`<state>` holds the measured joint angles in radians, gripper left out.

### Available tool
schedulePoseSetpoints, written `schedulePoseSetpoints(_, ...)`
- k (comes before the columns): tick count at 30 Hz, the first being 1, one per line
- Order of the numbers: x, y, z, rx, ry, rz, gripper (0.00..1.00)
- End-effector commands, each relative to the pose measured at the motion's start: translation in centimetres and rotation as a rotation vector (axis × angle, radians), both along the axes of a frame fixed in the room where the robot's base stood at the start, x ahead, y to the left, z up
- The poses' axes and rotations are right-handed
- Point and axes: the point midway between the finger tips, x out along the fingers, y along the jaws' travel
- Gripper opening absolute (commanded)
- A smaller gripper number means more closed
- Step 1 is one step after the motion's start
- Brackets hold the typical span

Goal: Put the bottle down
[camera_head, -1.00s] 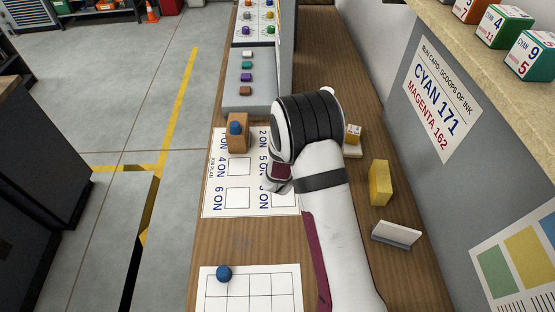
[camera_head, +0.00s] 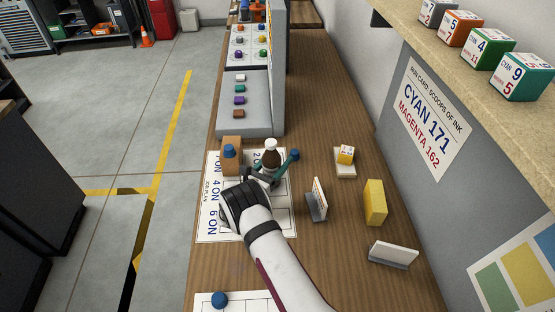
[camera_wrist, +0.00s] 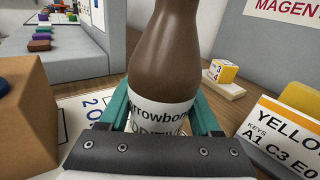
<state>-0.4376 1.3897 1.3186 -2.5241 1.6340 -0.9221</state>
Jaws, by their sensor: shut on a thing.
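The brown bottle (camera_head: 271,158) has a white cap and a white label. It stands upright over the upper part of the white job plan sheet (camera_head: 207,228). In the wrist view the bottle (camera_wrist: 168,60) fills the middle, with part of its label lettering visible. My gripper (camera_head: 272,173) has teal fingers, one on each side of the bottle, shut on it around the label. The bottle's base is hidden by my gripper, so I cannot tell whether it touches the sheet.
A wooden block with a blue knob (camera_head: 231,156) stands close left of the bottle. To the right are a small card stand (camera_head: 317,200), a yellow block (camera_head: 375,202) and a yellow-white cube on a pad (camera_head: 345,156). A grey button panel (camera_head: 250,118) lies beyond.

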Motion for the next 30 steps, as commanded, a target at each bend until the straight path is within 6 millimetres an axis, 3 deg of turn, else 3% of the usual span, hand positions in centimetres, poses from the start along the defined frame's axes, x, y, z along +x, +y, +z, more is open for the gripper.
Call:
schedulePoseSetpoints(7, 0.0, 0.0, -0.2, 0.000, -0.001, 0.000, 0.00)
schedulePoseSetpoints(8, 0.0, 0.0, -0.2, 0.000, 0.000, 0.000, 0.70)
schedulePoseSetpoints(12, 0.0, 0.0, -0.2, 0.000, 0.000, 0.000, 0.94)
schedulePoseSetpoints(22, -0.2, 0.2, 0.1, 0.000, 0.000, 0.002, 0.94)
schedulePoseSetpoints(30, -5.9, 4.6, 0.1, -0.001, 0.001, 0.007, 0.94)
